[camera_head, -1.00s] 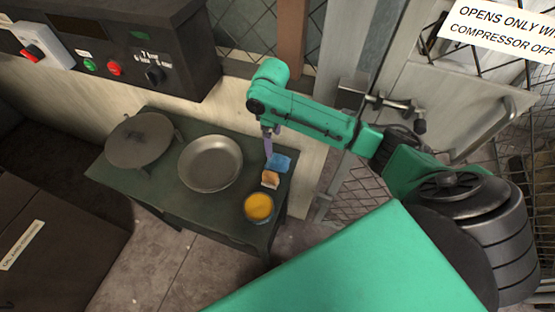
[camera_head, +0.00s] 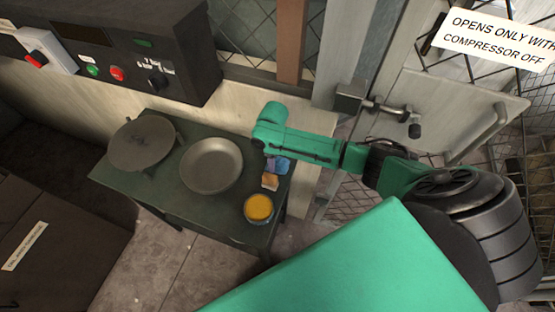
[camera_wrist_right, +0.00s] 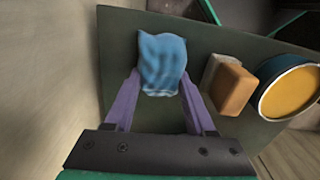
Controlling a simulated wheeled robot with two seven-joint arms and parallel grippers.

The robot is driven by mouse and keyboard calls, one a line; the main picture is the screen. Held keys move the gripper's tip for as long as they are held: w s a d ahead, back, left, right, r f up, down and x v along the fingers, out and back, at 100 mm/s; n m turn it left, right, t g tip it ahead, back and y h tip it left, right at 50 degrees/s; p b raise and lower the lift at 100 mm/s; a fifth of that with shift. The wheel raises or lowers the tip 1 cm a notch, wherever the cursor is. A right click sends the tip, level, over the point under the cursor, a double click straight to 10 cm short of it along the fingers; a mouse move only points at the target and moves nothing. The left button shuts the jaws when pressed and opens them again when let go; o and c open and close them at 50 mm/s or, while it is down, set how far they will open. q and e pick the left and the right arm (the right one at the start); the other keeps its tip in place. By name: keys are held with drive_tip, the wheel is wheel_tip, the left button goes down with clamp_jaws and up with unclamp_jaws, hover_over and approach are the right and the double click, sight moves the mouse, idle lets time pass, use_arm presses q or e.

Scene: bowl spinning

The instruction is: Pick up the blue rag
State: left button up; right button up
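The blue rag (camera_head: 280,166) lies on the right end of the dark green table (camera_head: 150,185), partly covered by my right arm in the head view. In the right wrist view the rag (camera_wrist_right: 162,62) looks crumpled and lies between the two purple fingers of my right gripper (camera_wrist_right: 160,77). The fingers are spread, one on each side of it, with their tips close to its edges. I cannot tell whether they touch it. My left gripper is not in view.
An orange-and-beige sponge (camera_wrist_right: 232,88) sits right beside the rag. A tin with yellow contents (camera_head: 258,208) stands beyond the sponge. A grey metal bowl (camera_head: 211,165) and a round plate on a stand (camera_head: 141,144) are on the table. A wall rises behind.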

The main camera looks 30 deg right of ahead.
drive_tip(key=shift+r, duration=0.1)
wheel_tip(320, 180, up, 20)
drive_tip(key=shift+f+b, duration=0.1)
drive_tip(key=shift+b, duration=0.65)
